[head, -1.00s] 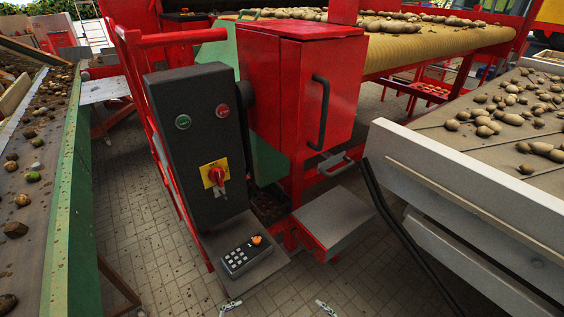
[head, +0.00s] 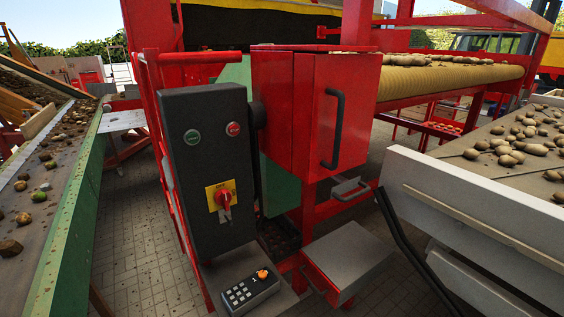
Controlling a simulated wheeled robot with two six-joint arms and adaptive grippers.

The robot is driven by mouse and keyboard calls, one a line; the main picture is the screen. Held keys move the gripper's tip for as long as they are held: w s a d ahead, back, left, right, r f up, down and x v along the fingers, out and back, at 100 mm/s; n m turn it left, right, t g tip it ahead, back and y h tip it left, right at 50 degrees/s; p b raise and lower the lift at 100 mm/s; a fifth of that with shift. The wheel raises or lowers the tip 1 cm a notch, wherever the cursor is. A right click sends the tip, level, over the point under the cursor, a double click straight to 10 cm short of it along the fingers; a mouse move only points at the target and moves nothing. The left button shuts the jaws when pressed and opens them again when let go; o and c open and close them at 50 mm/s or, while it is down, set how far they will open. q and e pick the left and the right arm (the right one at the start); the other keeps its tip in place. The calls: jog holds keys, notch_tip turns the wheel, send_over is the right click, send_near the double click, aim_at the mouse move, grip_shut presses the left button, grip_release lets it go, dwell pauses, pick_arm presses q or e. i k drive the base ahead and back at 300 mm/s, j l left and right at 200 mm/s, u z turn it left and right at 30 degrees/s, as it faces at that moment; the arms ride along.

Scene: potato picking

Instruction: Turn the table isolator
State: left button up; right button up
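The table isolator (head: 223,199) is a red rotary switch on a yellow plate. It sits low on the front of a dark grey upright control box (head: 205,170). Its red handle points roughly downward. A green button (head: 192,136) and a red button (head: 233,129) are above it on the same box. Neither of my grippers shows in the head view.
A keypad box with an orange knob (head: 250,291) lies on a shelf below the control box. Conveyors with potatoes flank both sides (head: 60,200) (head: 500,190). The tiled floor (head: 130,240) between is open.

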aim_at(223, 197)
jog(key=k+l, duration=0.1)
jog(key=l, duration=0.45)
jog(key=k+l, duration=0.1)
jog(key=l, duration=0.4)
jog(key=k+l, duration=0.1)
jog(key=l, duration=0.45)
jog(key=u, duration=1.7)
